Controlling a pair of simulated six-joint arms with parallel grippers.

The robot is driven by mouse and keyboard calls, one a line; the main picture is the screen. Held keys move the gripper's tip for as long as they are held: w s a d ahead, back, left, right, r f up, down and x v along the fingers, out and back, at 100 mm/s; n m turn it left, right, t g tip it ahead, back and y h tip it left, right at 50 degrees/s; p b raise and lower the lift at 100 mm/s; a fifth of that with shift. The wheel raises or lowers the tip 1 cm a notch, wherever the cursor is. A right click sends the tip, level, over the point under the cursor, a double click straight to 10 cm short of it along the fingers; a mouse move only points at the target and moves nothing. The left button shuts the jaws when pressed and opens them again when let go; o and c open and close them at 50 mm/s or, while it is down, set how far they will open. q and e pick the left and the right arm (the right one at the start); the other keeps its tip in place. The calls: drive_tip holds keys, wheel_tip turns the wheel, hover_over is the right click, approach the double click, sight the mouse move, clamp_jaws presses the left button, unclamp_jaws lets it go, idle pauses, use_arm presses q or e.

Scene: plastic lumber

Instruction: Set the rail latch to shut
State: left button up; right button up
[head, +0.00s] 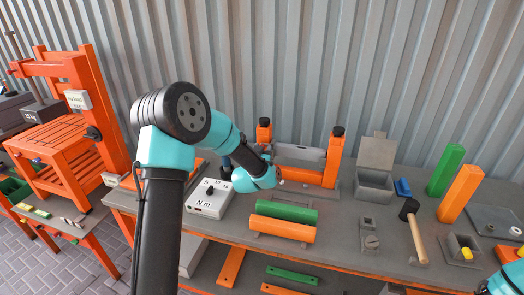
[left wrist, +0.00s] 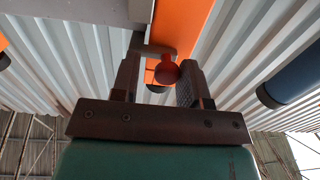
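The rail latch shows in the left wrist view as a grey lever with a round red knob (left wrist: 167,71), in front of an orange member (left wrist: 180,30). My left gripper (left wrist: 160,78) has its two fingers apart on either side of the knob. The knob is close to the right finger, with a gap to the left finger; contact is unclear. In the head view my left gripper (head: 279,178) is at the left end of an orange rail (head: 305,176) between two black-capped orange posts (head: 333,155). The latch there is mostly hidden by my wrist.
On the grey bench, a grey box marked N.m (head: 208,200) stands left of my gripper. Green (head: 287,211) and orange (head: 282,229) bars lie in front. A lidded grey bin (head: 375,185), a mallet (head: 416,235) and upright blocks (head: 445,170) stand to the right.

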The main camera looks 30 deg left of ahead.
use_arm(q)
drive_tip(key=shift+o, duration=0.7)
drive_tip(key=shift+a, duration=0.1)
drive_tip(key=shift+s, duration=0.15)
drive_tip(key=s+d, duration=0.1)
drive_tip(key=s, duration=0.7)
drive_tip(key=s+d, duration=0.2)
drive_tip(key=s, duration=0.6)
drive_tip(key=shift+s+d, duration=0.25)
drive_tip(key=shift+s, duration=0.15)
